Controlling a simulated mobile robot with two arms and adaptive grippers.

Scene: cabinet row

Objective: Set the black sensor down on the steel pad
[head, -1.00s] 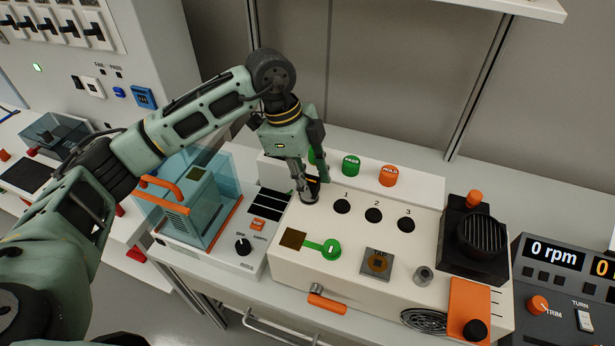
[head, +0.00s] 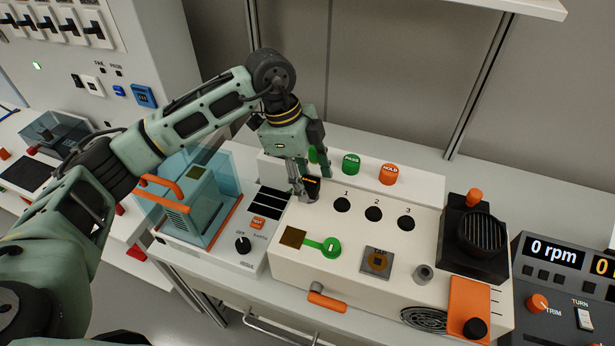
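My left gripper (head: 309,187) points down at the back left of the cream console (head: 340,262). A small black piece with an orange mark, which looks like the black sensor (head: 313,184), is between its fingers, partly hidden by the near finger. I cannot tell whether the fingers press on it or whether it touches the console top. My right gripper is not in view.
Numbered holes (head: 373,215) run to the right of the gripper, with green and orange buttons (head: 388,174) behind. A clear blue case (head: 215,215) stands left under my arm. A black device with an orange knob (head: 476,236) stands right. A short grey cylinder (head: 423,274) is beside the pad.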

